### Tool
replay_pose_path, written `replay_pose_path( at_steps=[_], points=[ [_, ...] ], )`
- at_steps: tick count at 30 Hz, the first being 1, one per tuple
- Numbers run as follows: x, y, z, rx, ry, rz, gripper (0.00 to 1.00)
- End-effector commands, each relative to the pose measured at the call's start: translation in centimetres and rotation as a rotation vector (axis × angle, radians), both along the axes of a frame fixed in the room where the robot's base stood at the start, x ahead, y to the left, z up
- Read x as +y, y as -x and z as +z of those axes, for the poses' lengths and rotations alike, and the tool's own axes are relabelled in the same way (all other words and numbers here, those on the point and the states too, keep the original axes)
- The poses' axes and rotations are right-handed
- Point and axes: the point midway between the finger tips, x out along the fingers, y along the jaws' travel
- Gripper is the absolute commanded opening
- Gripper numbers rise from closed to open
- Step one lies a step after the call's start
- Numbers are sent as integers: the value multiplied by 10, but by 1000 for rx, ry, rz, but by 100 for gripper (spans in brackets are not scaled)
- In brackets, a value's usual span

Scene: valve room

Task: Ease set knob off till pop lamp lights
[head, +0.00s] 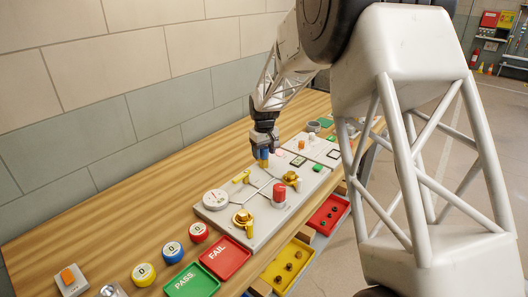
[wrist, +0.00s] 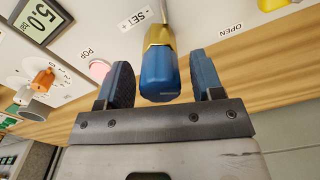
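The set knob (wrist: 158,75) is a blue cap on a brass stem, beside the "SET" label in the wrist view. My gripper (wrist: 162,82) is open, with one dark blue-grey finger on each side of the knob and a visible gap on both sides. The pop lamp (wrist: 98,69) is a pale pink dome by the "POP" label, and it looks unlit. In the head view my gripper (head: 263,149) points down at the back part of the panel, and brass shows just below it.
A display (wrist: 40,20) reads 5.0. The panel (head: 262,234) carries a round gauge (head: 215,199), brass fittings and a red knob (head: 279,194). A green PASS tray (head: 191,281), a red FAIL tray (head: 224,257) and several coloured round pieces lie in front. Bare wood runs along the wall.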

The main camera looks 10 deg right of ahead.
Motion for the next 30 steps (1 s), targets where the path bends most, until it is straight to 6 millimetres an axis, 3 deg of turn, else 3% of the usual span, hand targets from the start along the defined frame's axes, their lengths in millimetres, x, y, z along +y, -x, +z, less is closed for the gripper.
replay_pose_path(
  at_steps=[14, 30],
  points=[
    [0, 0, 6, 0, 0, 0, 63],
    [0, 0, 67, -1, 0, 0, 63]
  ],
)
